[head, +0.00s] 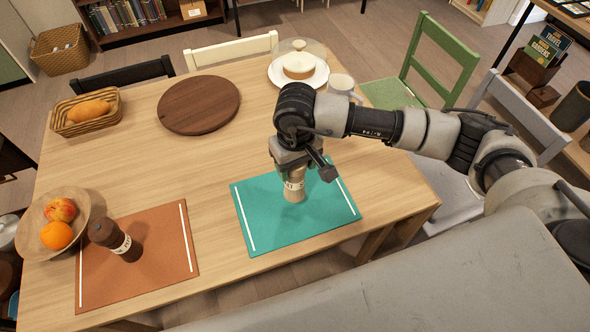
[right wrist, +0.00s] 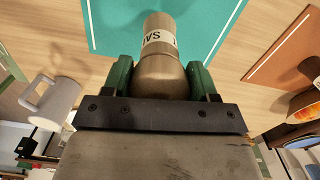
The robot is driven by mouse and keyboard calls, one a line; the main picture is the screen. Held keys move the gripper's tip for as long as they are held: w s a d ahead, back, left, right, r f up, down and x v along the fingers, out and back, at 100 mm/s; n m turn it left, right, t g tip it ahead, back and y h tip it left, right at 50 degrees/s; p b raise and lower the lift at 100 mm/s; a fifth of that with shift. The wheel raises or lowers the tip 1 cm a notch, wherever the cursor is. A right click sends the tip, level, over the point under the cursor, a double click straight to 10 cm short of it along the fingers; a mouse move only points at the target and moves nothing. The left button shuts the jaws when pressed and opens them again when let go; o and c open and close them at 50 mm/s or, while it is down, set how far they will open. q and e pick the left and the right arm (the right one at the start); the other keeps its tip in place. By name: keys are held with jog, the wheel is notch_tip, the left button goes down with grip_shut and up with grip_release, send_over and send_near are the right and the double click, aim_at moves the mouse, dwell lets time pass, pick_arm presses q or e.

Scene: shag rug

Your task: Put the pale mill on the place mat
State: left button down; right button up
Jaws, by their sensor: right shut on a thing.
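The pale mill (head: 294,190) has a white band with dark letters. My right gripper (head: 298,168) is shut on its upper part and holds it roughly upright over the teal place mat (head: 325,217). I cannot tell whether its base touches the mat. In the right wrist view the mill (right wrist: 162,68) sits between the two green fingers, with the teal mat (right wrist: 212,20) beyond it. A dark brown mill (head: 108,236) stands on an orange-brown place mat (head: 165,262) at the left. My left gripper is not in view.
A wooden bowl with fruit (head: 40,238) is at the left edge. A bread basket (head: 75,126), a round dark board (head: 199,105), a cake on a plate (head: 299,66) and a white mug (head: 341,84) stand farther back. Bare tabletop lies between the mats.

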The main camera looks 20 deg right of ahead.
aim_at(294, 182)
jog(key=shift+w+a+f, duration=0.1)
jog(key=shift+w+f, duration=0.2)
jog(key=shift+f, duration=0.05)
notch_tip(294, 182, down, 3)
jog(key=shift+f+p, duration=0.1)
jog(key=shift+p, duration=0.65)
jog(key=shift+f, duration=0.25)
jog(key=shift+f+b, duration=0.2)
jog(key=shift+b, duration=0.2)
jog(key=o, duration=1.3)
jog(key=shift+r, duration=0.1)
